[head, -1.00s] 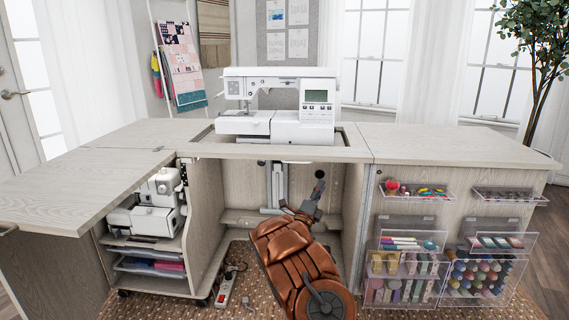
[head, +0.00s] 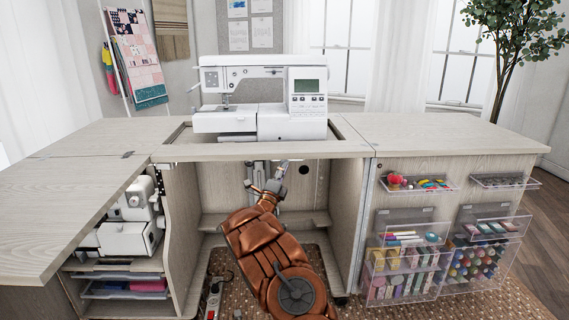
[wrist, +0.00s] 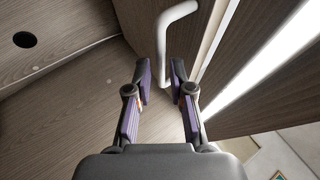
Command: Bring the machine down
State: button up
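The white sewing machine (head: 265,88) stands upright in the cabinet's cutout, its base about level with the worktop. A pale bent handle (wrist: 177,18) runs down to a lower end between or just beyond the fingertips. I cannot tell whether they touch it.
The cabinet top (head: 440,137) spreads right, and a folded-out leaf (head: 60,205) lies left. A white serger (head: 130,222) sits in the left compartment. Clear bins of thread and tools (head: 405,275) hang on the right door. A power strip (head: 213,298) lies on the rug.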

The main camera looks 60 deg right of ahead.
jog(key=shift+b+x, duration=0.4)
jog(key=shift+x, duration=1.35)
grip_shut()
